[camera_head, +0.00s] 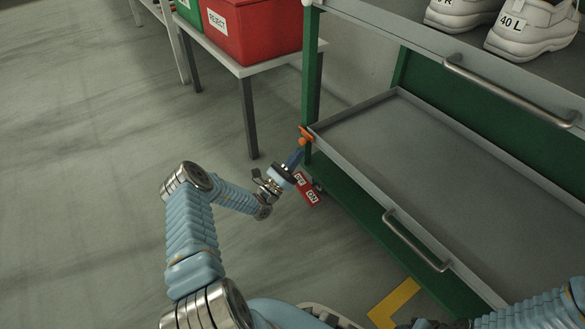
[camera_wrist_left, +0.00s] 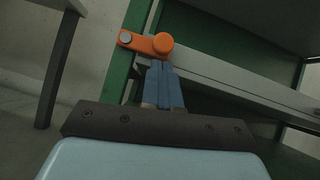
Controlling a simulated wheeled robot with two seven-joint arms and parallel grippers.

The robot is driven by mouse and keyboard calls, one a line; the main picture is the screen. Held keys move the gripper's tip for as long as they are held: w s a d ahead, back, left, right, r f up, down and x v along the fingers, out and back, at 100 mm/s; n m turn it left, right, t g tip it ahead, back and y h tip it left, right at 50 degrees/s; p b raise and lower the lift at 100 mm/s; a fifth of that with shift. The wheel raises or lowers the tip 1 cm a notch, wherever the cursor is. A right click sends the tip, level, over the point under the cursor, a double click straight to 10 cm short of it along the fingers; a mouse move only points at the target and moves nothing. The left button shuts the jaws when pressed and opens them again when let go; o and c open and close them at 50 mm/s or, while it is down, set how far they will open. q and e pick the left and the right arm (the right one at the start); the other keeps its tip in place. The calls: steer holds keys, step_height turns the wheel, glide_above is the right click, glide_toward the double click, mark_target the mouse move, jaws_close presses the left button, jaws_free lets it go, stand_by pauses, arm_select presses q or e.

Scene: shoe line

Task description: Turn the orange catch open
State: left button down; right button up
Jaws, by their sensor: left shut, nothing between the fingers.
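The orange catch (camera_head: 305,135) sits at the left front corner of the grey drawer, on the green post. In the left wrist view the catch (camera_wrist_left: 147,44) lies nearly level: its grey screw end is on the post and its round knob reaches over the drawer's corner. My left gripper (camera_head: 298,158) is shut and empty just below the catch. Its blue fingertips (camera_wrist_left: 160,68) point at the knob from below; I cannot tell whether they touch it. My right arm shows at the bottom right of the head view, but its gripper is out of the picture.
The grey drawer (camera_head: 370,200) is empty, with a bar handle (camera_head: 415,240). White shoes (camera_head: 530,30) stand on the shelf above. A red bin (camera_head: 255,35) is on a side table (camera_head: 245,70). A red item (camera_head: 307,188) with white labels is below my left gripper. Floor at left is clear.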

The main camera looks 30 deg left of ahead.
arm_select(q)
steer(key=shift+r, duration=0.45)
steer(key=shift+n, duration=0.3)
arm_select(e)
steer(key=shift+s+r, duration=0.1)
arm_select(q)
steer(key=shift+r+n+y, duration=0.2)
steer(key=shift+n+y, duration=0.2)
steer(key=shift+y, duration=0.3)
arm_select(e)
steer(key=shift+s+r, duration=0.15)
steer(key=shift+s, duration=0.2)
arm_select(q)
steer(key=shift+d+r+n+p, duration=0.1)
steer(key=shift+n+p, duration=0.25)
steer(key=shift+n, duration=0.15)
arm_select(e)
steer(key=shift+s+r, duration=0.1)
steer(key=shift+s, duration=0.2)
